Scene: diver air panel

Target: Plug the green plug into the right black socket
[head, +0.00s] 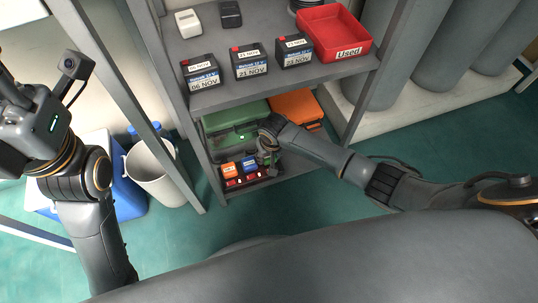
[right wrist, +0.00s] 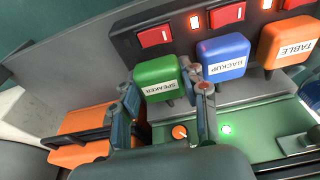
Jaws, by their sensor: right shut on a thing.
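The green plug (right wrist: 158,78), labelled SPEAKER, is between the fingers of my right gripper (right wrist: 166,100) in the right wrist view. The gripper is shut on it. The plug is close to a black socket strip (right wrist: 180,45), by its end red switch. The right black socket itself is hidden, and I cannot tell whether the plug is seated. In the head view my right gripper (head: 267,152) is over the lower shelf, beside the strip. My left gripper (head: 30,115) is at the upper left; its fingers are not clear.
A blue plug (right wrist: 222,56) and an orange plug (right wrist: 288,42) stand along the strip, close to the right gripper. A green case (head: 228,122) and an orange case (head: 296,107) lie behind. The shelf above holds batteries (head: 250,62) and a red tray (head: 334,32).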

